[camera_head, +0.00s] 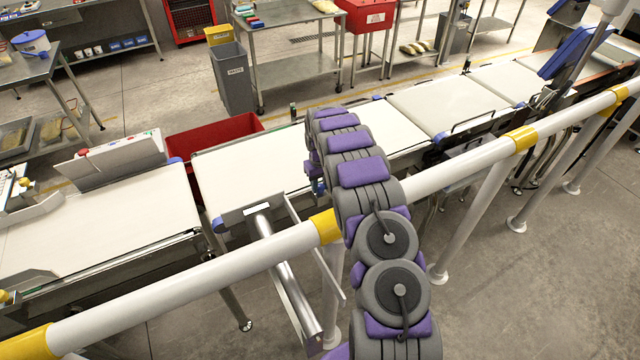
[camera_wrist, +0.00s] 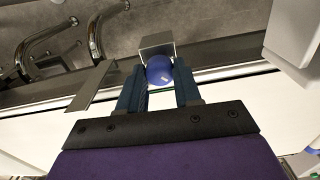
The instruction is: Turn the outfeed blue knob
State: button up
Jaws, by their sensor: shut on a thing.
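In the wrist view a round blue knob (camera_wrist: 159,70) sits between the two fingertips of my gripper (camera_wrist: 159,84). The dark blue fingers lie on either side of it, and my gripper is shut on it. A grey metal bracket (camera_wrist: 155,43) stands right behind the knob, at the belt's edge. In the head view my purple and grey arm reaches over the rail toward the belt; my gripper and the held knob are hidden behind the arm there.
A white rail with yellow bands (camera_head: 460,177) runs across in front of the conveyor, under my arm. White belts (camera_head: 245,178) extend left and right. A red bin (camera_head: 214,136) stands behind the belt. In the wrist view a flat metal plate (camera_wrist: 92,86) lies left of my fingers.

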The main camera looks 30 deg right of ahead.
aim_at(320, 186)
jog(key=m+p, duration=0.1)
jog(key=m, duration=0.3)
jog(key=shift+w+r, duration=0.1)
jog(key=shift+r, duration=0.05)
jog(key=shift+m+p, duration=0.9)
jog(key=shift+m, duration=1.2)
jog(key=o, duration=1)
jog(key=shift+o, duration=0.2)
notch_tip(320, 186, up, 17)
jog(key=p, duration=0.1)
